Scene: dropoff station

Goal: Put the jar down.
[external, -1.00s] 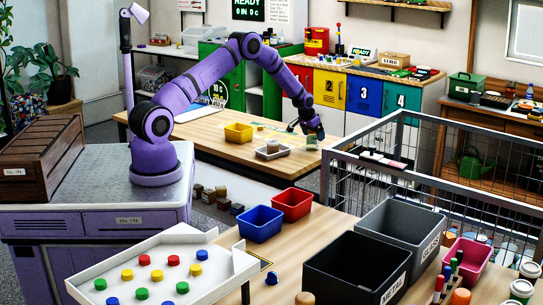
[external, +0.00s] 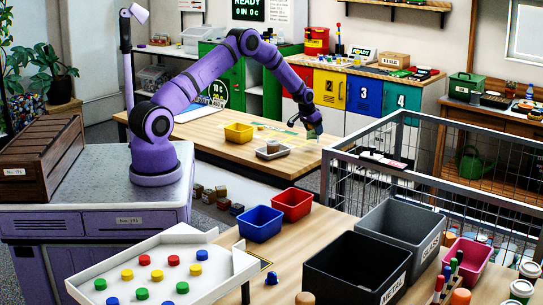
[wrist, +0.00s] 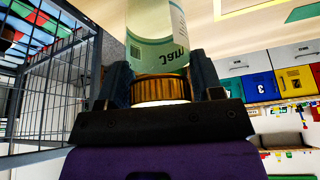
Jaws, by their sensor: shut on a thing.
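The jar (wrist: 160,45) is greenish and see-through, with a "Jam" label and a gold lid (wrist: 160,90). It fills the top middle of the wrist view, and its lettering appears upside down there. My gripper (wrist: 162,88) is shut on the jar at the lid, one finger on each side. In the external view my gripper (external: 314,125) points down above the right end of the far wooden table (external: 215,150). The jar is small under the fingers there, and its gap to the tabletop is hard to judge.
A yellow bin (external: 238,133) and a pale tray (external: 272,150) stand on the same table, left of my gripper. A wire-mesh fence (external: 420,165) runs close to the table's right end. Coloured lockers (external: 365,97) stand behind. The tabletop's front right part is clear.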

